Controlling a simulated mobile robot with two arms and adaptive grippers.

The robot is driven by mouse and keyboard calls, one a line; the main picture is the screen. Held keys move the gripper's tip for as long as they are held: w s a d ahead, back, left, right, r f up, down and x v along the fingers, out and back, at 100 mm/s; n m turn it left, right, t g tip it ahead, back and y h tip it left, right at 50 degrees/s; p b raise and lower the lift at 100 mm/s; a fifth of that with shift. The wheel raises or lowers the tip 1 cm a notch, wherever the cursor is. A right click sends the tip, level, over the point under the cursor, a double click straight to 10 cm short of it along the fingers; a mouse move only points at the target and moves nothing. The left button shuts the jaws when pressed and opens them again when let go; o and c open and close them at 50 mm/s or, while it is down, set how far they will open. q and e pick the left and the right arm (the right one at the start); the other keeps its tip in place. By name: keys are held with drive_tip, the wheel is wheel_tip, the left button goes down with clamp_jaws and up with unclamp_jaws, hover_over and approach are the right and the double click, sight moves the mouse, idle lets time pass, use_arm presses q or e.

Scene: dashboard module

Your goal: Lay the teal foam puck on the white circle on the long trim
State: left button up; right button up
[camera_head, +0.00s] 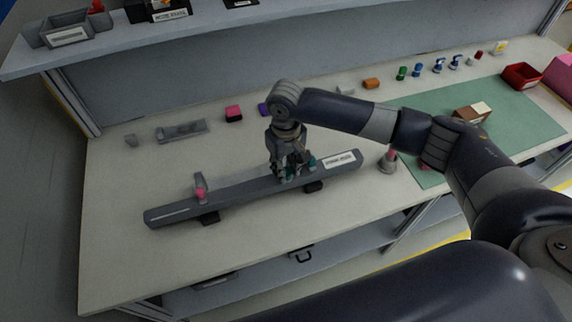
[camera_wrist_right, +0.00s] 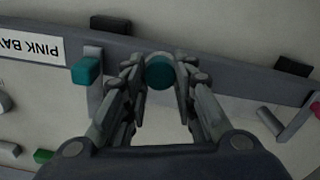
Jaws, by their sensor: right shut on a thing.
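The long grey trim (camera_head: 240,196) lies slantwise on the bench and crosses the right wrist view (camera_wrist_right: 225,82). My right gripper (camera_head: 290,175) is over the trim, right of its middle, pointing down. Its fingers are shut on the round teal foam puck (camera_wrist_right: 160,75), which sits between the fingertips and against or just above the trim; I cannot tell which. A pale rim shows along one edge of the puck, possibly the white circle, mostly hidden. My left gripper is not in view.
A post with a teal block (camera_wrist_right: 87,70) stands on the trim close beside my fingers, near a white label (camera_head: 338,160). A pink-tipped post (camera_head: 200,190) is at the trim's left part. A green mat (camera_head: 500,118) lies right. The bench front is clear.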

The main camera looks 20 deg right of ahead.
drive_tip(key=shift+f, duration=0.15)
drive_tip(key=o, duration=1)
drive_tip(key=shift+r, duration=0.45)
wheel_tip(320, 180, up, 11)
drive_tip(key=b, duration=0.2)
drive_tip(key=shift+r+b, duration=0.2)
drive_tip(key=shift+b, duration=0.2)
drive_tip(key=shift+a+f, duration=0.1)
